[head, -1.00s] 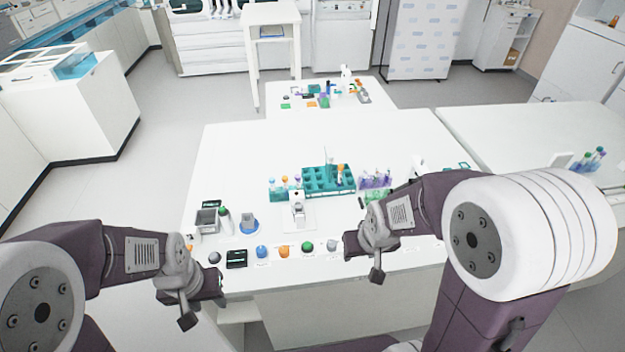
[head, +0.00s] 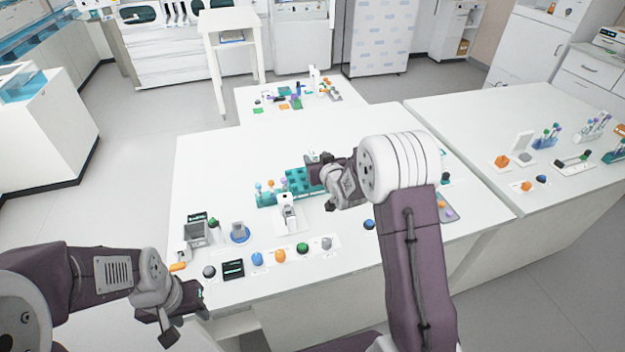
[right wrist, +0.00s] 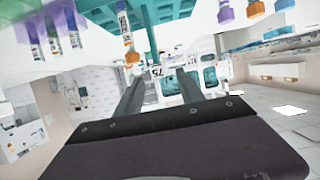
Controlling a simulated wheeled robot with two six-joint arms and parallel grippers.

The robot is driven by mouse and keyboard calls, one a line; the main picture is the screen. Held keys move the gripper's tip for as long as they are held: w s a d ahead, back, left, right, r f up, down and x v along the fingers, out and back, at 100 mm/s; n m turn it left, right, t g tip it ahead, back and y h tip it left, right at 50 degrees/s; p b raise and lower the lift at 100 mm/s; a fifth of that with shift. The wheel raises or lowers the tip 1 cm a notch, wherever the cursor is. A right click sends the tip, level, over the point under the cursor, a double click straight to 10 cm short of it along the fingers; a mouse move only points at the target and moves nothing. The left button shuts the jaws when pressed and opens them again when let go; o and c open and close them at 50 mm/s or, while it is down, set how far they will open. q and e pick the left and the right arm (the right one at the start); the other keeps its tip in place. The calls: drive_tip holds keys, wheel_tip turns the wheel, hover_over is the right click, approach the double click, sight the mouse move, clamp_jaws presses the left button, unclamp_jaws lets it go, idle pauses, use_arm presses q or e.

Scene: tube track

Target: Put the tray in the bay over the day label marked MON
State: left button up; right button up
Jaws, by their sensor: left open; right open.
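A teal rack-like tray (head: 298,181) with square holes stands mid-table in the head view, partly hidden by my right gripper (head: 322,172). In the right wrist view the teal rack (right wrist: 165,13) shows at the top, with tubes hanging down in the tilted picture. My right gripper there (right wrist: 160,88) is open, with nothing between its fingers. A small grey open box (head: 195,233) sits at the table's left. I cannot tell which of these is the task's tray. No MON label is readable. My left gripper (head: 195,300) is open at the table's front left edge.
Coloured knobs stand along the front edge, among them blue (head: 257,258), orange (head: 279,256) and green (head: 303,249). A black panel (head: 233,269) lies beside them. A white device (head: 288,210) stands in front of the teal rack. The table's left back is clear.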

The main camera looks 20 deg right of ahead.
sight(310, 150)
drive_tip(key=x, duration=0.2)
drive_tip(key=shift+w+a+p, duration=0.1)
drive_tip(key=shift+w+p, duration=0.2)
drive_tip(key=shift+p, duration=0.05)
drive_tip(key=shift+w+f, duration=0.25)
drive_tip(key=shift+w, duration=0.2)
drive_tip(key=p+x, duration=0.1)
drive_tip(key=x, duration=0.3)
drive_tip(key=shift+w+r+p, duration=0.1)
drive_tip(key=shift+w+p, duration=0.2)
drive_tip(key=shift+p, duration=0.05)
drive_tip(key=shift+w, duration=0.25)
drive_tip(key=shift+s, duration=0.1)
drive_tip(key=c, duration=0.5)
clamp_jaws()
